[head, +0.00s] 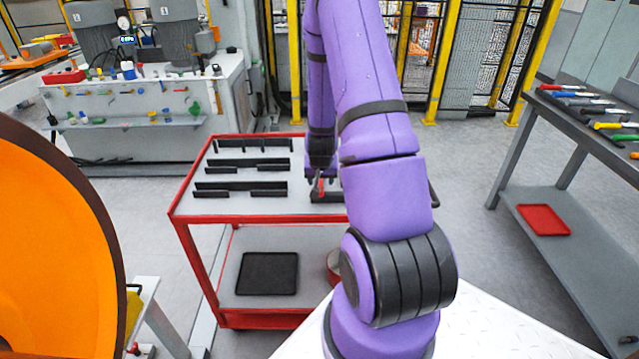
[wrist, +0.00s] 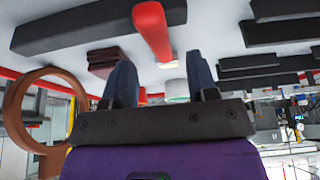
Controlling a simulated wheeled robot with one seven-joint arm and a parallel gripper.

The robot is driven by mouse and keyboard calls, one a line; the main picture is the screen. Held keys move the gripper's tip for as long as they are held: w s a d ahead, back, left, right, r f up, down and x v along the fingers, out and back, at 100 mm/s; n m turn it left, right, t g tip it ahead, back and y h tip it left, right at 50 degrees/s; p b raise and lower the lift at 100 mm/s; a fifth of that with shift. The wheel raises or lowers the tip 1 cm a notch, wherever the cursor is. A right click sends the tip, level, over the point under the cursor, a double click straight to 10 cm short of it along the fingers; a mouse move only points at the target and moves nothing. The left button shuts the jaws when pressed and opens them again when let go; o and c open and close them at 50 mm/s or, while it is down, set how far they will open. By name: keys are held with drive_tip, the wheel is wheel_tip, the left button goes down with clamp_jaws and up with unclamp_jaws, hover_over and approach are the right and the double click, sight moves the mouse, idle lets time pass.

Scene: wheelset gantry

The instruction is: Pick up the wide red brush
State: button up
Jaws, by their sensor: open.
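A red bar-like handle (wrist: 152,30), which looks like the red brush, shows in the wrist view ahead of my gripper (wrist: 159,61). The handle lies between the lines of the two dark fingers, and its lower end reaches toward the gap. The fingers are apart with nothing clamped between them. In the head view a small red piece (head: 321,187) shows at my gripper (head: 322,178), over the right part of the red-framed cart (head: 192,207). My arm hides much of that area. The brush's bristles and width cannot be made out clearly.
Several black rack strips (head: 240,188) stand on the cart top. A black tray (head: 268,273) lies on its lower shelf. At the right a grey bench (head: 560,120) carries several coloured-handle tools, with a red tray (head: 543,219) below. An orange wheel (head: 50,240) fills the left.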

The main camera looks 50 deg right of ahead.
sight(320, 185)
drive_tip(key=x, duration=0.4)
drive_tip(key=shift+w+f, duration=0.15)
drive_tip(key=shift+f, duration=0.25)
clamp_jaws()
drive_tip(key=shift+r, duration=0.1)
